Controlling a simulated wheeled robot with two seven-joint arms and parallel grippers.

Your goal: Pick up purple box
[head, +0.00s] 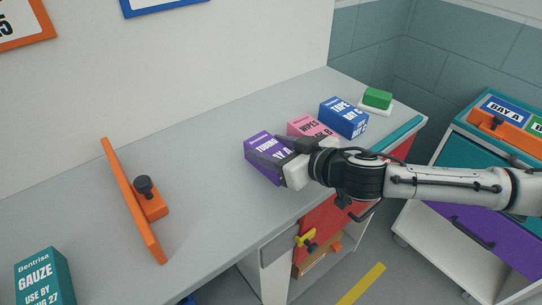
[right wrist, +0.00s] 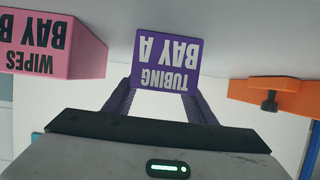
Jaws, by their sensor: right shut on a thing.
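The purple box (head: 262,155), with white lettering reading tubing and bay A, is on the grey counter in the head view. In the right wrist view the purple box (right wrist: 166,62) is between the two fingers. My right gripper (head: 268,150) reaches in from the right and is shut on the purple box; the fingers (right wrist: 160,98) flank its sides. Part of the box is hidden by the gripper in the head view. I cannot tell whether the box is clear of the counter. My left gripper is not in view.
A pink wipes box (head: 310,128) stands close behind the purple box, then a blue tape box (head: 344,117) and a green block (head: 377,97). An orange bar with a black knob (head: 135,205) and a teal gauze box (head: 45,278) are at left. A cart (head: 470,157) stands right.

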